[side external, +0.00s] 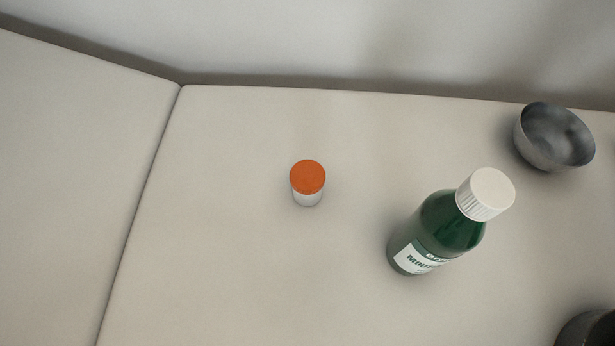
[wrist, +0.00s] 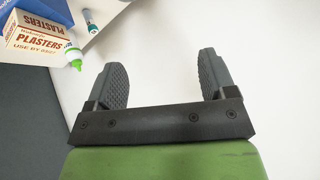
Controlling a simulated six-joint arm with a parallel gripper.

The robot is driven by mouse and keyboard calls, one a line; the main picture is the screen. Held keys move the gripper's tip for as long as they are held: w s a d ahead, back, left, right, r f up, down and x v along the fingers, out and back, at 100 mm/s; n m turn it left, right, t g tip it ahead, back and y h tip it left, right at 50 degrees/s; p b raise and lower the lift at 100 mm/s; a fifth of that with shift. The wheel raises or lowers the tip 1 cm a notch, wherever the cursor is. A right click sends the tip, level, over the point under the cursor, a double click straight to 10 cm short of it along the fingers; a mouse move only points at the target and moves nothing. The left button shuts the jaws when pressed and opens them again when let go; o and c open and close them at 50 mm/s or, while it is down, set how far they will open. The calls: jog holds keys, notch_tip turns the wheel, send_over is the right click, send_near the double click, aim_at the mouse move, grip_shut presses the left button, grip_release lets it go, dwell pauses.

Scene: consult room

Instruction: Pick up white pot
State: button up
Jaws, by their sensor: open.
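A small white pot (side external: 307,198) with an orange lid stands upright on the pale surface in the side external view, left of the green bottle. It does not show in the wrist view. My gripper (wrist: 162,66) is open in the wrist view, with its two grey ribbed fingers apart and only bare pale surface visible between them. Where my gripper is relative to the pot cannot be told from these frames.
A green mouthwash bottle (side external: 440,232) with a white cap and a metal bowl (side external: 553,138) stand right of the pot. A dark object is cut off at lower right. A plasters box (wrist: 36,40), a green-tipped bottle (wrist: 72,54) and a small tube (wrist: 90,20) show in the wrist view.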

jog(key=w+a+r+n+g+y, duration=0.1)
jog(key=w+a+r+n+g, duration=0.1)
jog(key=w+a+r+n, duration=0.3)
jog(key=n+g, duration=0.2)
jog(key=n, duration=0.6)
send_over(311, 178)
jog(key=s+d, duration=0.2)
notch_tip(311, 178, down, 5)
jog(key=f, duration=0.9)
jog(key=w+a+f, duration=0.1)
jog(key=f, duration=1.8)
jog(key=shift+w+a+f, duration=0.15)
jog(key=shift+a+f, duration=0.05)
jog(key=shift+f, duration=0.2)
jog(key=shift+x, duration=2.85)
jog(key=shift+d, duration=0.2)
jog(key=c, duration=1)
jog(key=shift+o, duration=0.2)
